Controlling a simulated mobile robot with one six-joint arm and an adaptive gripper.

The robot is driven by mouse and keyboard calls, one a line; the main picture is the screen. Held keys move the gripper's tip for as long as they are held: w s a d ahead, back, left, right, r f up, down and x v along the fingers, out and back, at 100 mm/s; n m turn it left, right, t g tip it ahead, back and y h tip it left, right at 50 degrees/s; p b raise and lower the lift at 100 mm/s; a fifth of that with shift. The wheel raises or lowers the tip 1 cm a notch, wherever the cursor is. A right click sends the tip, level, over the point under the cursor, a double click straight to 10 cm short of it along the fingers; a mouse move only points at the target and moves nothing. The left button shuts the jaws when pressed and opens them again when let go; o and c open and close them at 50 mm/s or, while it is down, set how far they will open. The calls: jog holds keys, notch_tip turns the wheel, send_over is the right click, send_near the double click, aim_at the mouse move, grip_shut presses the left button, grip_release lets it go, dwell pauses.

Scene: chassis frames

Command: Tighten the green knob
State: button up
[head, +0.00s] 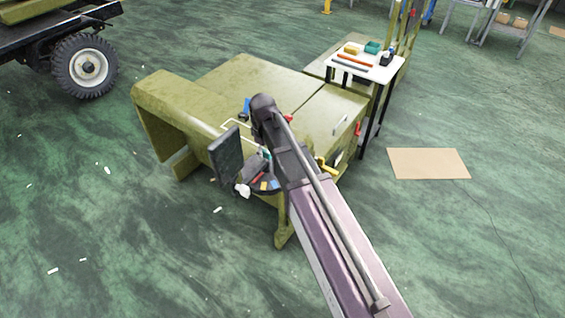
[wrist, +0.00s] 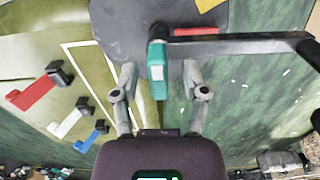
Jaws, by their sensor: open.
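The green knob (wrist: 156,62) is an elongated green handle with a dark end, on a dark grey rounded plate (wrist: 115,28) in the wrist view. A small teal patch (head: 266,154) beside my arm in the head view looks like the same knob. My gripper (wrist: 159,70) is open, with one finger to the left of the knob and one to the right. Gaps show on both sides, and I see no contact. I cannot tell how deep the knob sits between the fingers. In the head view my arm hides most of the gripper.
Red (wrist: 30,92), white (wrist: 68,122) and blue (wrist: 90,140) levers with dark ends stand to the left. A dark bar (wrist: 245,44) runs right from near the knob. An olive chassis (head: 245,85) surrounds the work spot. A white-topped table (head: 385,72) stands behind it.

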jog(key=shift+n, duration=0.5)
